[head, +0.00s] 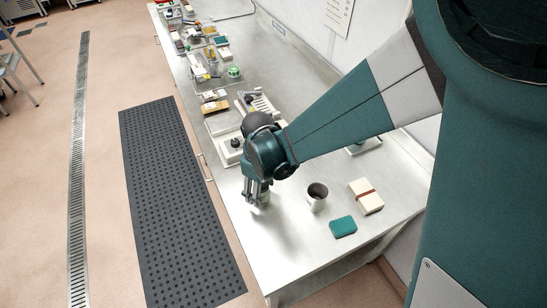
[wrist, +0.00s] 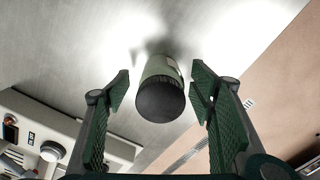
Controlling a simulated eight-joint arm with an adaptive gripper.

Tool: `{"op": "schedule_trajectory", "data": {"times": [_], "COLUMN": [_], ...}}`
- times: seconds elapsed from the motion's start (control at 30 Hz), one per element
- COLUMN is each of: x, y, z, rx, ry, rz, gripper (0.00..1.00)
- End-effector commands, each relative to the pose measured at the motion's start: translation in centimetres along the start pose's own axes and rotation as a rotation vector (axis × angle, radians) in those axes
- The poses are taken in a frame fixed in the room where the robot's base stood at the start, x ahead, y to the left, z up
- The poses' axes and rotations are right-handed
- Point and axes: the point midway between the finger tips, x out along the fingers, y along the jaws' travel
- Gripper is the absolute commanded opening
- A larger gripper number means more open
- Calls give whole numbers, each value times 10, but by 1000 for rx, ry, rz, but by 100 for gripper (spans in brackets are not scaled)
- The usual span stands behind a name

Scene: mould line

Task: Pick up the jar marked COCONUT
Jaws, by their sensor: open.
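A jar (wrist: 159,98) with a dark lid and a pale green body shows in the wrist view, lid end towards me. Part of a light label shows on its side, but I cannot read any lettering, so I cannot tell if it is the COCONUT jar. My gripper (wrist: 160,74) is open, with one finger on each side of the jar and a visible gap to both. In the head view my gripper (head: 256,196) points down over the steel bench near its front edge. The jar there is mostly hidden by the fingers.
A grey cup (head: 317,194), a teal block (head: 342,227) and a cream box with a brown band (head: 365,197) stand right of my gripper. A pale instrument (head: 228,151) is to its left. Other goods crowd the far bench (head: 290,238); its near end has bare steel.

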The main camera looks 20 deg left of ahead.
Motion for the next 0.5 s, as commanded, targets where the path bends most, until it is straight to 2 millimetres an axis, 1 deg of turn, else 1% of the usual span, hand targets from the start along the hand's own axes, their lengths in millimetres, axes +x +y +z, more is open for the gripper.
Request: {"op": "schedule_trajectory", "data": {"times": [0.1, 0.23, 0.33, 0.5], "x": [12, 22, 28, 30], "y": [0, 0, 0, 0], "z": [-1, -1, -1, -1], "rx": [0, 0, 0, 0], "ry": [0, 0, 0, 0], "rz": [0, 0, 0, 0], "gripper": [54, 54, 54, 54]}}
